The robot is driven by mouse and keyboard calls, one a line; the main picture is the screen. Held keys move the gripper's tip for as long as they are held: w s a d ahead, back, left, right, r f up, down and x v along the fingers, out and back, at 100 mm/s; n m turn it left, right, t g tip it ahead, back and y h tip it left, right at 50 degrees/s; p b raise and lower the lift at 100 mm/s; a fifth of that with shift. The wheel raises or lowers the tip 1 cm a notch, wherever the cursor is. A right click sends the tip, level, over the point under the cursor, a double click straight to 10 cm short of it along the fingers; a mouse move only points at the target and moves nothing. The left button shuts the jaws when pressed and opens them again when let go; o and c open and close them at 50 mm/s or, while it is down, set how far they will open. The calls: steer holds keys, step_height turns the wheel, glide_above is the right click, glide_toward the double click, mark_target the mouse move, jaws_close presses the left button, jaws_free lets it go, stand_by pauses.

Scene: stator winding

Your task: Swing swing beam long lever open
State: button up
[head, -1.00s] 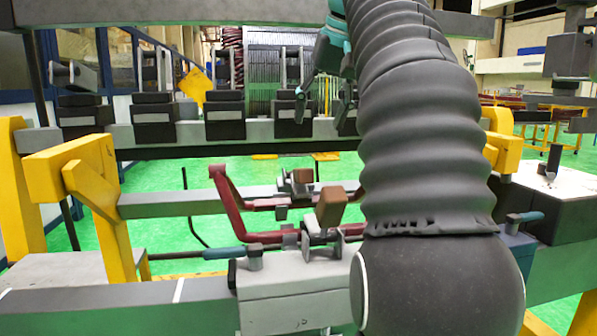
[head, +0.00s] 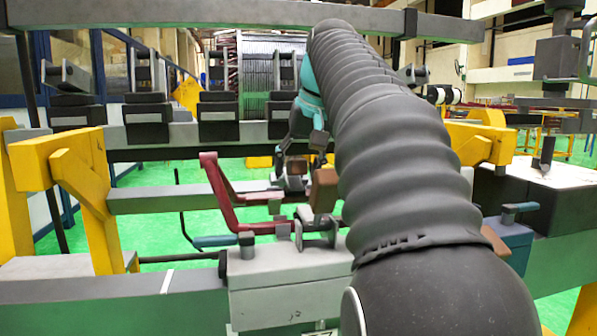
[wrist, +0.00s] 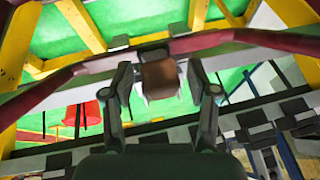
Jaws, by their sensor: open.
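A dark red bent bar (head: 222,195), which may be the long lever, runs across the beams at the centre of the head view. Brown blocks sit near it, one on a bracket in front (head: 324,190). My gripper (head: 300,155) is behind that block, low over the far end of the red bar. In the wrist view, my gripper (wrist: 164,95) is open, its fingers on either side of a brown block (wrist: 159,78). The red bar (wrist: 240,42) crosses just beyond the fingertips. I cannot tell if the fingers touch anything. My arm hides the right part of the bar.
Teal-handled levers stand left (head: 222,240) and right (head: 520,207) near the front beam. Yellow supports (head: 60,160) flank the frame. A grey beam (head: 230,14) crosses overhead, and a row of dark clamps (head: 218,115) stands behind. Green floor shows between the beams.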

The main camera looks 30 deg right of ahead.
steer(key=shift+f, duration=0.1)
jaws_close()
